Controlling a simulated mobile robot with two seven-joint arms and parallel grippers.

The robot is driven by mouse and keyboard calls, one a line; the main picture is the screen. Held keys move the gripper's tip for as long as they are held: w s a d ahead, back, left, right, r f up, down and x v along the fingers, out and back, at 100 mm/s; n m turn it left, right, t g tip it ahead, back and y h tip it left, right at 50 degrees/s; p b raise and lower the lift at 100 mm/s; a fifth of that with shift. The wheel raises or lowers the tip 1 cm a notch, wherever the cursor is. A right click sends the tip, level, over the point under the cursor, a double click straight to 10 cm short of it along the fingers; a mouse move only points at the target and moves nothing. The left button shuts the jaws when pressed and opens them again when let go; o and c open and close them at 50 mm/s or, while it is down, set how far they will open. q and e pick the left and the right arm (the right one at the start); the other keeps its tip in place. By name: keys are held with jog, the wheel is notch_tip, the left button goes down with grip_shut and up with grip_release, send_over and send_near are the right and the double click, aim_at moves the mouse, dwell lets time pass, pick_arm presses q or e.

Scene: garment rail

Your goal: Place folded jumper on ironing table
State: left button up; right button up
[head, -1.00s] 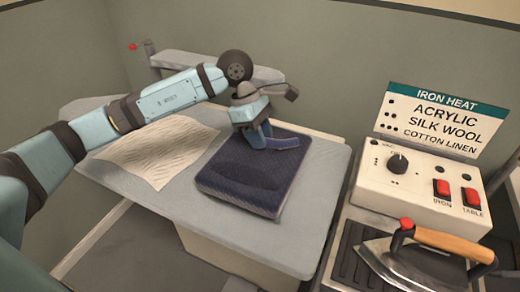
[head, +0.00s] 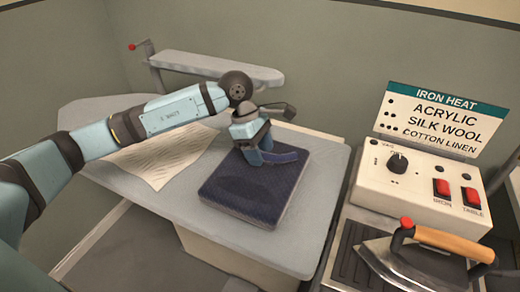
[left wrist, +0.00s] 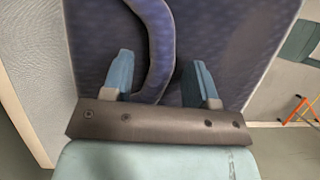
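The folded dark blue jumper (head: 245,195) lies flat on the grey ironing table (head: 315,225), right of its middle. My left gripper (head: 265,158) is over the jumper's far part, pointing down. In the left wrist view, its two blue fingers (left wrist: 160,80) stand apart. A curved blue band of the jumper (left wrist: 158,45) shows between them, with a gap on either side; the fingers do not appear to press on it. In the head view, this band (head: 287,156) curls out to the right of the fingers. My right gripper is not in view.
A pale patterned cloth (head: 150,160) lies on the table's left, partly under my arm. A narrow padded arm (head: 220,68) stands behind. To the right are an iron (head: 425,262) on a dark rest, a control box (head: 425,180) and an iron heat sign (head: 440,120).

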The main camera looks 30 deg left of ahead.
pick_arm(q)
jog(key=v, duration=1.2)
jog(key=shift+s+d+r, duration=0.1)
